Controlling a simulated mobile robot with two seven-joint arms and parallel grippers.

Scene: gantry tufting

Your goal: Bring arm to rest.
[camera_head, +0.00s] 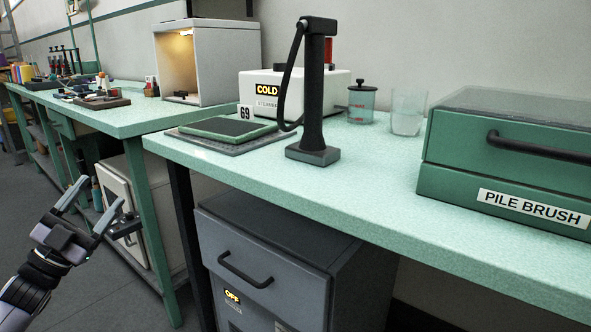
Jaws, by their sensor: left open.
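My left gripper (90,207) is at the lower left, in the air in front of the green workbenches. Its two grey fingers are spread apart with nothing between them. It is apart from the bench tops and lower than them in the picture. My left arm comes in from the bottom left corner. My right gripper and right arm are not in view.
The near bench (380,205) carries a black stand (314,100), a white box marked COLD (310,84), a jar (361,105), a glass (407,112) and a green PILE BRUSH case (450,185). A grey drawer cabinet (270,260) stands below.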

